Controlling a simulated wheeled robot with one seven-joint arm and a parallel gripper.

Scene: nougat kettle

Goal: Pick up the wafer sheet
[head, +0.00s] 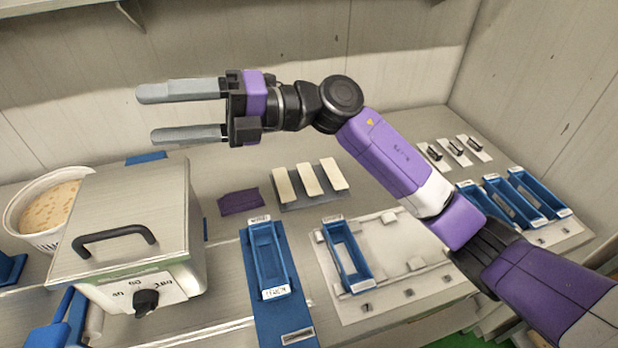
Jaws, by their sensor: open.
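Three cream strips, which look like wafer sheets, lie side by side on a grey plate (318,201) on the worktop. They are the left wafer sheet (283,185), the middle wafer sheet (309,180) and the right wafer sheet (333,174). My gripper (146,114) is open and empty, with its two grey fingers pointing left. In the picture it appears above and to the left of the sheets, apart from them.
A metal kettle box (125,215) with a black handle and knob stands at left, beside a white tub (38,215) of pale contents. Blue trays (268,265) (347,258) stand in front of the sheets. A purple cloth-like piece (239,201) lies left of them.

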